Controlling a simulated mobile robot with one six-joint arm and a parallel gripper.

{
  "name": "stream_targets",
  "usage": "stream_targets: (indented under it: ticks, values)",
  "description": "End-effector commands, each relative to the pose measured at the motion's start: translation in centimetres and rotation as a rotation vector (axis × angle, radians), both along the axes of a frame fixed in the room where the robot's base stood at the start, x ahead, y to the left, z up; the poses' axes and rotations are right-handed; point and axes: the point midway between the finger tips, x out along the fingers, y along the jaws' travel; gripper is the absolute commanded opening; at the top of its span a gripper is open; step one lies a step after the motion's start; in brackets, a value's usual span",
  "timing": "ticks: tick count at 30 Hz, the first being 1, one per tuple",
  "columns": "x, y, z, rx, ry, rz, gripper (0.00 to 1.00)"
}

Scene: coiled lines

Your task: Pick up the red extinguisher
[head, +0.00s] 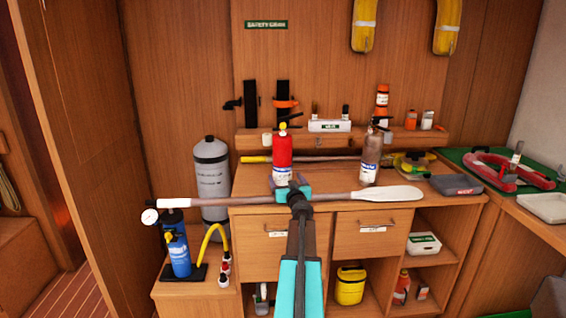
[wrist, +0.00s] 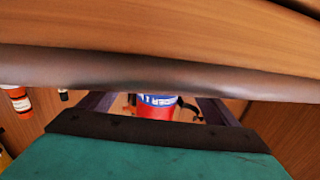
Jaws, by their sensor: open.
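The red extinguisher (head: 282,153) stands upright on the wooden cabinet top, with a yellow part and a black lever at its head and a white-blue label low down. My gripper (head: 289,183) is open, directly in front of its lower part in the head view and hiding its base. In the wrist view, a piece of the red extinguisher (wrist: 155,112) with its label shows between the spread dark fingers of my gripper (wrist: 158,103). It is not gripped; contact cannot be told. A long paddle shaft (wrist: 60,70) crosses the wrist view and hides the rest of it.
The paddle (head: 385,194) spans the cabinet's front edge, close to my gripper. A grey-brown extinguisher (head: 370,160) stands to the right. A grey cylinder (head: 212,180) stands left of the cabinet. A shelf (head: 300,139) with small items is behind; a dark tray (head: 455,185) lies right.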

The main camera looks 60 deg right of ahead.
Motion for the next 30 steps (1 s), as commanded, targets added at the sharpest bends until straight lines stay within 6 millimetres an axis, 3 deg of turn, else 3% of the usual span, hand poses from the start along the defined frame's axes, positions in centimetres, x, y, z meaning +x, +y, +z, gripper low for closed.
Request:
stream_targets:
  ticks: [9,29,30]
  values:
    - [1.7,-1.8,-0.1,-0.001,0.001,-0.001,0.83]
    - [1.9,-1.9,0.0,-0.001,0.001,-0.001,0.83]
    - [1.9,-1.9,0.0,-0.001,0.001,-0.001,0.77]
